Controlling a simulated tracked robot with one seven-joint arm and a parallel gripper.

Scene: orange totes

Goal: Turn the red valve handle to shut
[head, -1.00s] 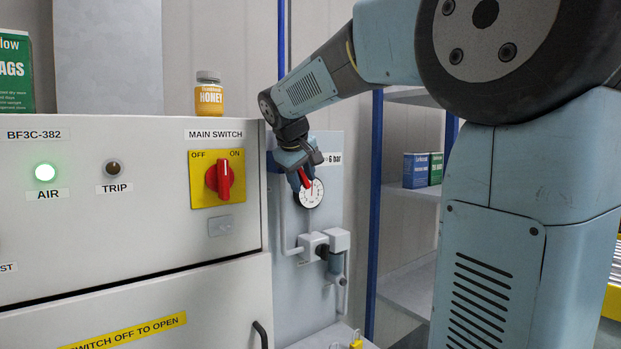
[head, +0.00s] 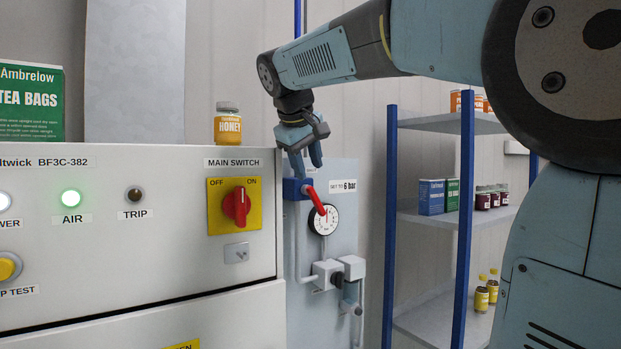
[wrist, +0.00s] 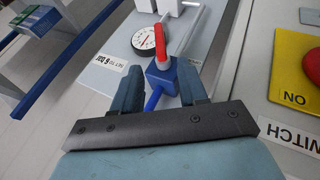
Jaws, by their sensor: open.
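The red valve handle (head: 316,200) slants down and right from the blue valve body (head: 296,189), its end overlapping the round gauge (head: 323,219). The wrist view shows the red handle (wrist: 160,44) pointing up the picture from the blue valve body (wrist: 163,76), beside the gauge. My gripper (head: 304,164) points down just above the valve. Its jaws are open and empty. In the wrist view my gripper (wrist: 158,86) has one finger on each side of the valve body, with gaps visible. The handle lies beyond the fingertips, and I see no contact with it.
The grey cabinet with the red main switch (head: 236,205) stands close on the left. A honey jar (head: 228,123) and a tea bags box (head: 32,101) stand on top. A blue-post shelf (head: 452,215) is on the right. Pipe fittings (head: 338,272) sit below the gauge.

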